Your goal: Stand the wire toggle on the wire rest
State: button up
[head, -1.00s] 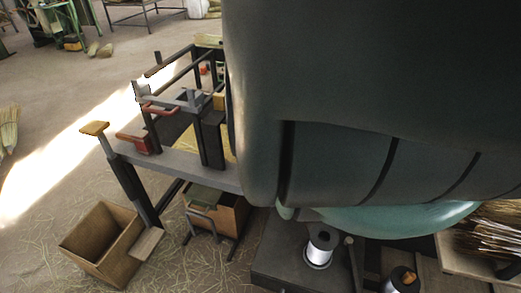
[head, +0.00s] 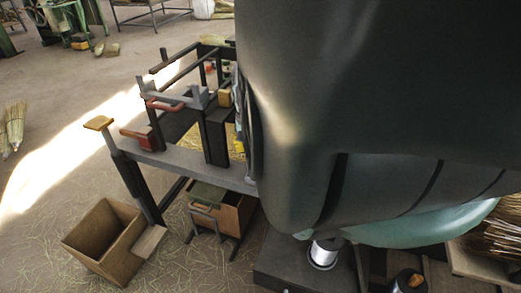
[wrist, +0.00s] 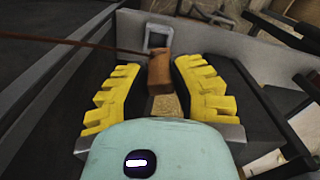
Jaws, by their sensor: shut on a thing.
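The wire toggle (wrist: 159,72) is a small brown wooden block in the wrist view, with a thin reddish-brown wire running from it to the left. My gripper (wrist: 160,85) has two ridged yellow fingers, one on each side of the toggle, and is shut on it. Just beyond the toggle is a small grey square frame (wrist: 148,38) on a grey surface, which looks like the wire rest. I cannot tell whether toggle and frame touch. In the head view my dark arm hides the gripper.
The grey bench (head: 188,162) carries a dark bar frame and a red-handled clamp (head: 140,138). An open wooden box (head: 103,238) stands on the floor at lower left. A wire spool (head: 323,254) sits on a dark platform below my arm. Floor at left is mostly clear.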

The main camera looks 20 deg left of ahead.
jog(key=shift+w+f+b, duration=0.4)
jog(key=shift+f+b, duration=0.65)
jog(key=shift+b, duration=0.9)
jog(key=shift+w+f+b, duration=0.45)
jog(key=shift+f+b, duration=0.65)
jog(key=shift+b, duration=0.85)
jog(key=shift+w+f+b, duration=0.4)
jog(key=shift+f+b, duration=0.65)
jog(key=shift+b, duration=0.9)
jog(key=shift+f+b, duration=0.9)
jog(key=shift+f, duration=0.05)
jog(key=shift+w+d, duration=0.15)
jog(key=shift+d, duration=0.1)
jog(key=shift+f, duration=0.1)
jog(key=shift+f+b, duration=1.1)
jog(key=shift+b, duration=0.15)
jog(key=shift+a, duration=0.1)
jog(key=o, duration=0.9)
jog(key=shift+f, duration=0.15)
